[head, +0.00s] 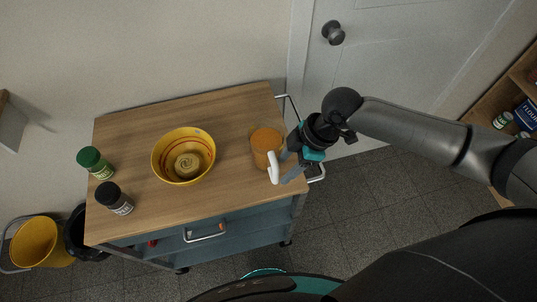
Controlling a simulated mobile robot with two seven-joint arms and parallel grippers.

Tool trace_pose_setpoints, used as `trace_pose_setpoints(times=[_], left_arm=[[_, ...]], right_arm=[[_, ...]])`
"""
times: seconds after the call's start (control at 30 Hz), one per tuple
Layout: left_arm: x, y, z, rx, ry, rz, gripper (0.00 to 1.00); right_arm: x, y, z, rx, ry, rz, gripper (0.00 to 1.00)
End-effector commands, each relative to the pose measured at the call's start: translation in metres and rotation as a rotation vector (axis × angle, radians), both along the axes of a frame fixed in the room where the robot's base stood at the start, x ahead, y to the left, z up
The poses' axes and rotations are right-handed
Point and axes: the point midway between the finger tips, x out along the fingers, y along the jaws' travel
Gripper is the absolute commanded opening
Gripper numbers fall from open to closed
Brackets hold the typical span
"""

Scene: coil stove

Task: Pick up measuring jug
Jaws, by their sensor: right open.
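The measuring jug (266,141) looks like an orange upright vessel near the right edge of the wooden cart top. A white curved handle (273,169) shows at its near side, toward my gripper. My right gripper (284,164) comes in from the right and is open at the jug's right side, with its fingers close to the handle. I cannot tell whether the fingers touch the handle. My left gripper is not in view.
On the cart top (230,195) stand a yellow bowl (163,158), a green-capped jar (90,157) and a black-capped jar (107,192). A cart rail (318,175) runs at the right side. A yellow bucket (38,243) stands on the floor at left.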

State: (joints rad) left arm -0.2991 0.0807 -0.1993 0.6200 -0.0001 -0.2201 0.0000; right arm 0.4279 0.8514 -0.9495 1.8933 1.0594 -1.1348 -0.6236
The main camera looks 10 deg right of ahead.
Motion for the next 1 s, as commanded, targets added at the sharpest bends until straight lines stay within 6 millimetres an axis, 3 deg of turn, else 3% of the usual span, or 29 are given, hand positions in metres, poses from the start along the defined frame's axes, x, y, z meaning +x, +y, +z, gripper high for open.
trace_pose_setpoints(times=[0.33, 0.63, 1.0], left_arm=[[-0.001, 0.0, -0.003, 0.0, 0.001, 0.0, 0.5], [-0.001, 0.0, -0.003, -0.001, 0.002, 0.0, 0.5], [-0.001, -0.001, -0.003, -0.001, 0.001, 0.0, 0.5]], right_arm=[[0.002, 0.018, -0.043, 0.0, 0.002, 0.0, 0.57], [0.002, 0.02, -0.046, 0.001, 0.0, 0.001, 0.57], [0.002, 0.019, -0.046, 0.0, 0.001, 0.0, 0.15]])
